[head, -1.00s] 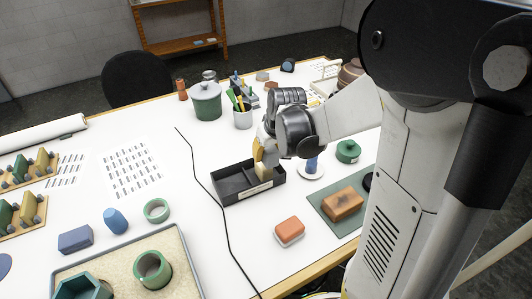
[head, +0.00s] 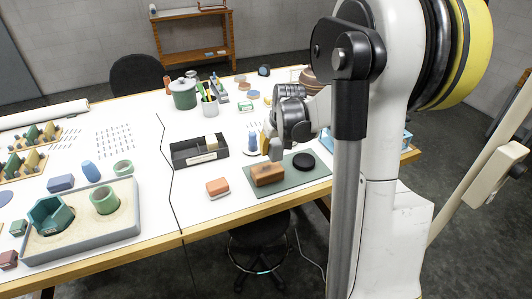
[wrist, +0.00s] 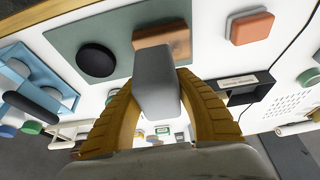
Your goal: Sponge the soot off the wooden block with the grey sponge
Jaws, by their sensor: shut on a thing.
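My gripper (head: 267,146) is shut on the grey sponge (wrist: 157,80), which stands upright between the yellow-brown fingers in the wrist view. In the head view the grey sponge (head: 276,149) is just above and behind the wooden block (head: 268,176). The wooden block lies on the dark green mat (head: 318,171), with darker patches on its top. The wrist view shows the wooden block (wrist: 178,42) partly hidden behind the sponge. I cannot tell whether sponge and block touch.
A black tray (head: 182,161) holding a cream block (head: 211,140) stands left of the mat. A black disc (head: 303,161) lies on the mat's right part. An orange-topped block (head: 217,187) sits left of the mat. A blue-topped item (head: 253,140) stands behind my gripper.

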